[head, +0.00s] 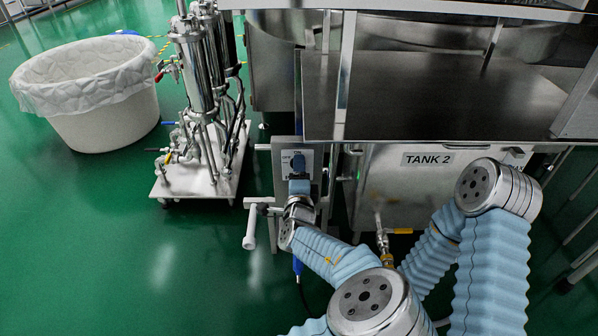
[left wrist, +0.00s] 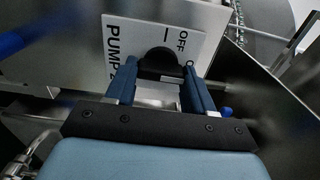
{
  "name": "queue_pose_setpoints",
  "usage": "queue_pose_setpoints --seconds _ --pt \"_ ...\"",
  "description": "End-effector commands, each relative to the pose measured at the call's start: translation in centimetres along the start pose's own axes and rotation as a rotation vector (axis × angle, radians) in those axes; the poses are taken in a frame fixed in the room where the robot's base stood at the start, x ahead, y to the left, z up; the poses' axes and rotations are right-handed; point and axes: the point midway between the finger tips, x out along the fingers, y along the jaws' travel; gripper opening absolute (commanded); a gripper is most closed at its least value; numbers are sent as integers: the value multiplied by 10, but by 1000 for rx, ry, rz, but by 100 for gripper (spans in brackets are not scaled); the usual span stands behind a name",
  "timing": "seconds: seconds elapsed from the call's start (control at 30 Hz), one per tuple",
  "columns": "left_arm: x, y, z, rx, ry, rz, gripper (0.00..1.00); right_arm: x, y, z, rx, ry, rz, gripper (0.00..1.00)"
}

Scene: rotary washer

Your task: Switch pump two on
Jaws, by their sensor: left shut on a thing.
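The pump two switch is a dark round knob (left wrist: 160,62) on a white plate (left wrist: 125,38) marked PUMP, with OFF and a partly hidden second label beside the knob. My left gripper (head: 299,166) is at this switch panel (head: 287,158), left of the TANK 2 label, and covers most of the knob in the head view. In the left wrist view, the blue fingers of the left gripper (left wrist: 160,80) are closed on the knob, one on each side. The knob's exact pointing direction is hidden. My right gripper is not in view.
A steel bench (head: 430,100) overhangs just right of the panel. A white handle (head: 249,229) sticks out below left. A wheeled filter stand (head: 200,90) and a lined white bin (head: 95,95) are on the left. The green floor in front is clear.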

Motion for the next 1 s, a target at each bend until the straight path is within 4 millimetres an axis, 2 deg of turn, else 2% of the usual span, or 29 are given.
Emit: queue_pose_setpoints --seconds 0.1,0.13,0.27,0.53,0.67,0.77,1.0 --pt "0 2 -1 4 2 3 23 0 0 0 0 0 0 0" --pt "0 2 -1 4 2 3 58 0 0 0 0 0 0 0" --pt "0 1 0 3 1 3 78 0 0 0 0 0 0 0" --pt "0 0 0 1 1 1 79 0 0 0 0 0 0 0" --pt "-9 0 -1 1 2 2 79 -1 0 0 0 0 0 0" --pt "-27 0 -1 1 3 2 79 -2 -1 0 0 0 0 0" --pt "-86 -1 -1 4 4 2 79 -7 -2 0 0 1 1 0"
